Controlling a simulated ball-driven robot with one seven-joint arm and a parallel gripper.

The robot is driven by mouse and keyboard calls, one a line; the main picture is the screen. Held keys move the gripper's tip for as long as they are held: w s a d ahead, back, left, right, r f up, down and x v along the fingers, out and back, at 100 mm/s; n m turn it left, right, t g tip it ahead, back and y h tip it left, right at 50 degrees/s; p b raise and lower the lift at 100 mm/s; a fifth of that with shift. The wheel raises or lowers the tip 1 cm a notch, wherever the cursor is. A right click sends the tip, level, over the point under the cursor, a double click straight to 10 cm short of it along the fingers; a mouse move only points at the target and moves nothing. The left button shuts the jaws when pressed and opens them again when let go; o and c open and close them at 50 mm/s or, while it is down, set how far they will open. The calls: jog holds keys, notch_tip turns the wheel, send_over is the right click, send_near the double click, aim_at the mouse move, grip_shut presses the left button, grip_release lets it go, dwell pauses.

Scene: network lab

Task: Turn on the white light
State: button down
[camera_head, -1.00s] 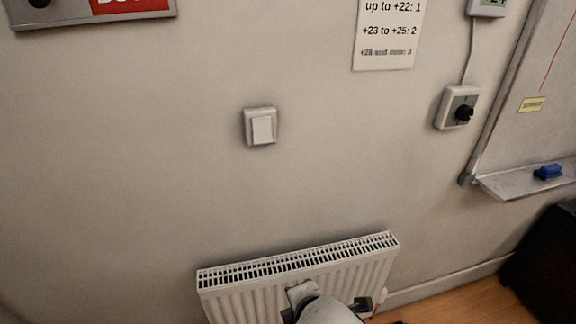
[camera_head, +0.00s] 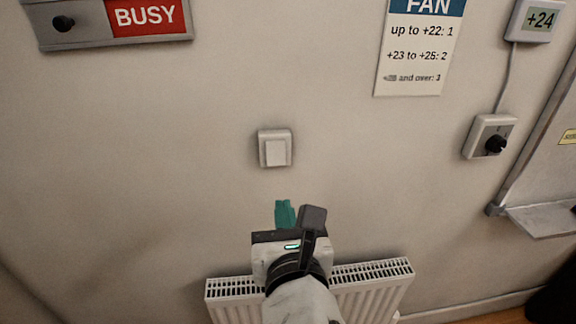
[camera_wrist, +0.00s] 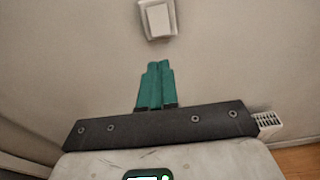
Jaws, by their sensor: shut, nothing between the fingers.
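A white rocker wall switch (camera_head: 275,148) is mounted on the bare wall, above the radiator in the head view. It also shows at the top of the wrist view (camera_wrist: 158,18). My gripper (camera_head: 285,203) has green fingers, which are shut and empty. In the head view the fingertips are below the switch. In the wrist view the fingertips (camera_wrist: 159,64) point up toward the switch, with a strip of bare wall visible between them. I see no lamp in these views, and I cannot tell which way the rocker is set.
A white radiator (camera_head: 372,285) is on the wall behind my arm. A fan sign (camera_head: 416,45), a +24 display (camera_head: 540,19) and a rotary knob switch (camera_head: 490,137) are on the right. A BUSY panel (camera_head: 148,17) is at upper left. The wall around the switch is clear.

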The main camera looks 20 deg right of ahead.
aim_at(276, 163)
dwell(0.3)
jog(key=p+x, duration=0.1)
jog(key=x, duration=1.3)
jog(key=shift+w+d+f+b, duration=0.1)
jog(key=shift+w+f+b, duration=0.05)
jog(key=shift+b, duration=0.2)
